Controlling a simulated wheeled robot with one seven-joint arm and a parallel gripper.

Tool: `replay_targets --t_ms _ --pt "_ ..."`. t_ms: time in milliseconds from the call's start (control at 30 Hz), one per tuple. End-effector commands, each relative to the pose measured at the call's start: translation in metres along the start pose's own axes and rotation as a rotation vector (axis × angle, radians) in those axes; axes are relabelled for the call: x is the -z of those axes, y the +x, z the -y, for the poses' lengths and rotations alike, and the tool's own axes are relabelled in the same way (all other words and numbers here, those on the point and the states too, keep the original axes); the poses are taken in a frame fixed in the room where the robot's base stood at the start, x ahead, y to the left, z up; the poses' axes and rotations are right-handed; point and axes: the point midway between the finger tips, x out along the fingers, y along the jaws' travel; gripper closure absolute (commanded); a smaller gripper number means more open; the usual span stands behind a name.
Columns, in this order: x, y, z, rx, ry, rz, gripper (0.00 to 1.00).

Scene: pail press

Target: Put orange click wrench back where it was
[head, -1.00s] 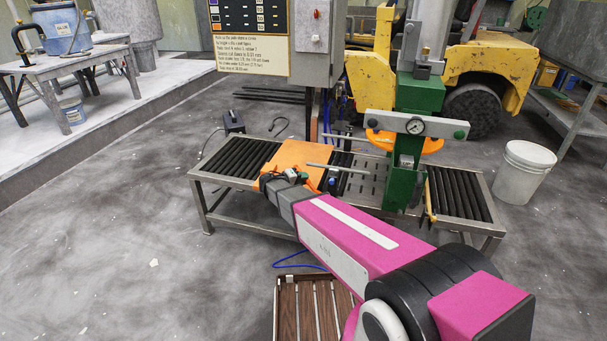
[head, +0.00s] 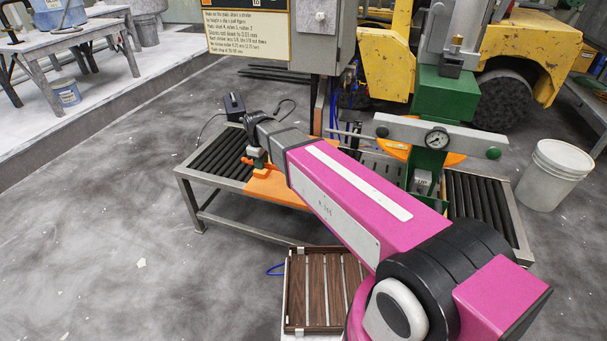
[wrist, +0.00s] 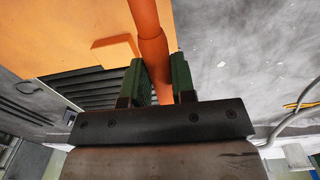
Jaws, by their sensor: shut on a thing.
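The orange click wrench (wrist: 149,32) is between the two green finger pads of my gripper (wrist: 160,82) in the wrist view. My gripper is shut on its shaft, and its far part runs out of the top of the picture. In the head view, my gripper (head: 257,157) is over the left part of the roller table, by the left edge of an orange panel. A small orange piece of the wrench (head: 247,161) sticks out to the left of it. My arm hides much of the panel and the middle of the table.
The roller table (head: 215,160) carries the orange panel (head: 270,190) and the green press (head: 445,95) with its gauge. A black box (head: 233,106) stands behind the table. A slatted wooden tray (head: 318,285) is in front. A white pail (head: 553,175) stands right. Floor at left is clear.

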Motion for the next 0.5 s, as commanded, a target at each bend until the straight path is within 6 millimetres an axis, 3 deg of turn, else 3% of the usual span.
replay_targets --t_ms 167,500 --pt "0.009 -0.003 0.004 0.032 -0.041 0.007 1.0" --pt "0.015 0.037 -0.059 0.033 -0.039 0.008 1.0"
